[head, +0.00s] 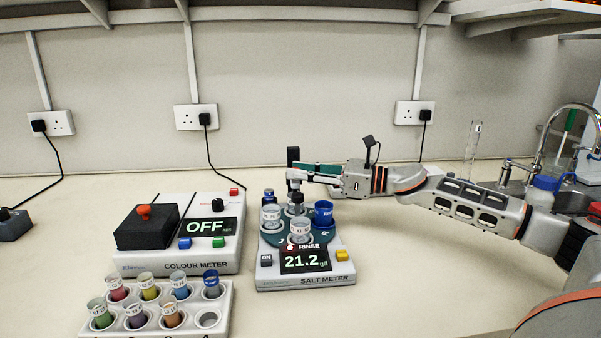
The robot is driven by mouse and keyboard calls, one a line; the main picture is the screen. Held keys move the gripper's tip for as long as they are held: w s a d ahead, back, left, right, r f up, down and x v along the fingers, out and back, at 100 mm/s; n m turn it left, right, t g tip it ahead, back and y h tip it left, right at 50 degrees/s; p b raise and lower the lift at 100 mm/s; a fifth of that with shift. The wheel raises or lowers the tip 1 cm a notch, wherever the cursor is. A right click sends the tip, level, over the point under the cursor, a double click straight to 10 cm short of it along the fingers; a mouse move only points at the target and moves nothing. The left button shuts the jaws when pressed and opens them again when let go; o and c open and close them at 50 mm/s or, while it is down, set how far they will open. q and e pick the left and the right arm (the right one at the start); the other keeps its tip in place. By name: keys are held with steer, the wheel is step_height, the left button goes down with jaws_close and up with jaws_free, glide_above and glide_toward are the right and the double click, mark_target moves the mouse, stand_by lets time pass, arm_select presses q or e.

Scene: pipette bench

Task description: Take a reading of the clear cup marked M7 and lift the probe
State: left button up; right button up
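The salt meter (305,280) stands mid-bench, its display (305,260) lit at 21.2 g/l. Its dark green turntable (282,238) carries a clear cup at the front (300,232), a clear cup at the left (270,216) and a blue cup (323,212) at the right. The cup marks are too small to read, so I cannot tell which is M7. The probe head (295,185) is over the rear of the turntable, by a black post (293,156). My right gripper (300,174) reaches in from the right at the probe head; its finger gap is unclear. My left gripper is out of view.
A colour meter (180,268) reading OFF stands to the left. A white rack (220,323) of several coloured vials is in front of it. A sink tap (575,112) and a blue-capped bottle (541,192) are at the right. The bench right of the salt meter is clear.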

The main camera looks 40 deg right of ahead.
jaws_close()
step_height(320, 180, up, 6)
steer(key=p, duration=0.1)
jaws_free()
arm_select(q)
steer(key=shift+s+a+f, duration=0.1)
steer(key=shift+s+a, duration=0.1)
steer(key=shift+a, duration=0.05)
arm_select(e)
step_height(320, 180, up, 10)
stand_by(0.7)
stand_by(0.4)
